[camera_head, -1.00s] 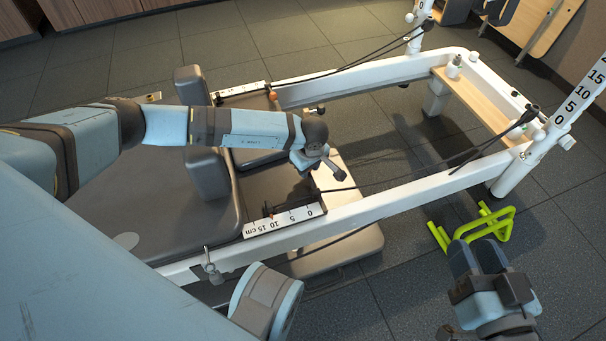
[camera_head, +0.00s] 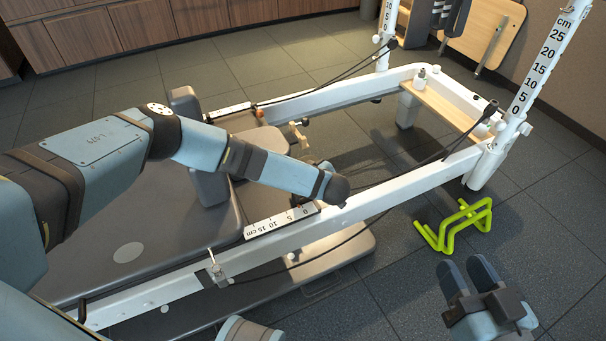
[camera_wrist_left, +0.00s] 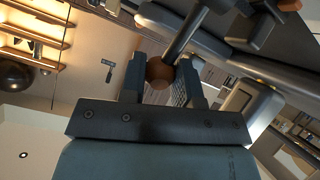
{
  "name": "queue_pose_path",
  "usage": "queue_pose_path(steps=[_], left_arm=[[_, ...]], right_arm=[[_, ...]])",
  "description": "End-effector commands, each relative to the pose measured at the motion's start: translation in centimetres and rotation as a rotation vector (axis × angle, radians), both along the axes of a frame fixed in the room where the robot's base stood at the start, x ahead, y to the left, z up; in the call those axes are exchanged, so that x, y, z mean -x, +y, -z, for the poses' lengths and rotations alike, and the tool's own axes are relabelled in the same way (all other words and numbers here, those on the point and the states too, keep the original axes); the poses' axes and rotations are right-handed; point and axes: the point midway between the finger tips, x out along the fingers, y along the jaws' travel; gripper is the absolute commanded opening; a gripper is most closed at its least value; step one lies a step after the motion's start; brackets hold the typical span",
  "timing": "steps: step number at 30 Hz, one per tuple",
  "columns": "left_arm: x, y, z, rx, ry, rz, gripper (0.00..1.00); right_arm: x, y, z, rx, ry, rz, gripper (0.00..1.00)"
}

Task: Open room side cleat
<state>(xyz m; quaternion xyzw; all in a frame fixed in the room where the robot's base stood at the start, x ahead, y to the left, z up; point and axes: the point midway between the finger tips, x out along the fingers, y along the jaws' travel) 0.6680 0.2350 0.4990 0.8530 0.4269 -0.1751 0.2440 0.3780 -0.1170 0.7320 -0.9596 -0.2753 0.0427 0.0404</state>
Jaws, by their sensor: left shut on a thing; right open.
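In the wrist view a round orange-brown ball (camera_wrist_left: 160,72) sits between the fingers of my left gripper (camera_wrist_left: 162,80), shut on it. A dark bar (camera_wrist_left: 189,28) runs upward beside the ball. In the head view my left gripper is mostly hidden behind my own wrist link, beside the near rail (camera_head: 385,197) of the white frame. The near cleat area by the ruler (camera_head: 283,221) is partly covered by my arm. Another orange ball (camera_head: 258,112) shows at the far rail's ruler. My right gripper (camera_head: 468,272) is open and empty over the floor at lower right.
The dark padded carriage (camera_head: 150,215) lies under my left arm. A black cord (camera_head: 425,165) runs along the near rail to the white upright (camera_head: 540,75). A yellow-green metal stand (camera_head: 455,228) is on the floor near my right gripper. Floor around it is clear.

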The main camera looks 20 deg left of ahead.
Motion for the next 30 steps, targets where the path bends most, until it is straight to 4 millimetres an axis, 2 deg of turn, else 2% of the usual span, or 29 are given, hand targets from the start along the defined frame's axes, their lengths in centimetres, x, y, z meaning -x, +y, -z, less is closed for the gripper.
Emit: queue_pose_path(steps=[12,28,29,30], left_arm=[[0.83,-1.00,-0.18,-0.134,-0.120,0.000,0.00],[0.96,-1.10,-0.17,-0.149,-0.133,-0.001,0.00],[0.97,-1.11,-0.16,-0.149,-0.133,-0.001,0.34],[0.97,-1.11,-0.16,-0.149,-0.133,-0.001,0.44]], right_arm=[[-0.18,-0.05,0.07,0.004,-0.011,0.003,0.43],[-0.25,-0.06,-0.01,0.006,-0.014,0.003,0.43],[-0.25,-0.06,-0.01,0.006,-0.014,0.003,0.43],[-0.25,-0.06,0.00,0.006,-0.014,0.003,0.43]])
